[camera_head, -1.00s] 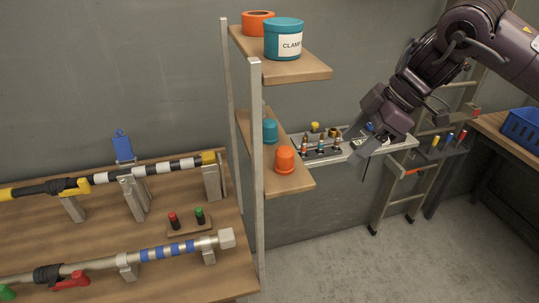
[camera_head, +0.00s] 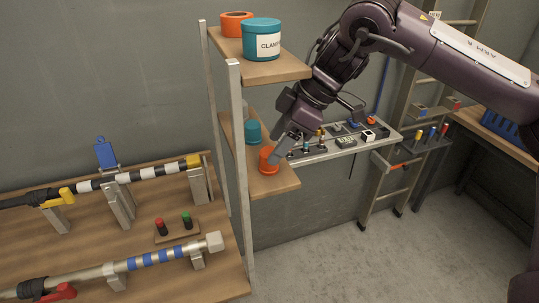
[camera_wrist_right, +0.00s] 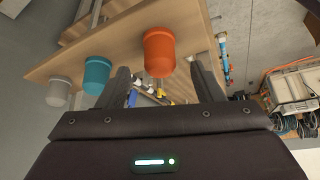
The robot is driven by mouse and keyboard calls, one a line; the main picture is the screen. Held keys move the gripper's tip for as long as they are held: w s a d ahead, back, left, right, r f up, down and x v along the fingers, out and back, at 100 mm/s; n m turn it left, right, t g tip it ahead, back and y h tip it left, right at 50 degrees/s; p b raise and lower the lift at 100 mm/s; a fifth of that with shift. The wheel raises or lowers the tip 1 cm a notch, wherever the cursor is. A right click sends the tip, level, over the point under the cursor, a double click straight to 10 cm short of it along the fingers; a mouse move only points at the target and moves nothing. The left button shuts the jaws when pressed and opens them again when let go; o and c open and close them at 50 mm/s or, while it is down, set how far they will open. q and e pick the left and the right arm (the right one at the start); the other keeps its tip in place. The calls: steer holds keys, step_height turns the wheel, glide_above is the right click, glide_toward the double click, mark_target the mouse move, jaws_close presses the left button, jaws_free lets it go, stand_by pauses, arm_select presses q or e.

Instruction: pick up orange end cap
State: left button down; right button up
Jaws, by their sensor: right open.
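The orange end cap (camera_head: 268,158) stands on the lower wooden shelf in the head view, near its front right edge. A teal end cap (camera_head: 253,132) stands behind the orange one. My left gripper is not in view.
The upper shelf (camera_head: 290,67) holds a teal clamp tub (camera_head: 262,40) and an orange ring (camera_head: 236,24). A grey end cap (camera_wrist_right: 58,91) shows in the wrist view. A metal shelf post (camera_head: 240,170) stands left of the caps. A tray of small fittings (camera_head: 335,150) lies behind right.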

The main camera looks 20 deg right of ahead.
mark_target(266, 170)
steer(key=p+x, duration=0.1)
steer(key=x, duration=0.3)
steer(key=shift+f, duration=0.1)
steer(key=c, duration=1.1)
steer(key=shift+o, duration=0.2)
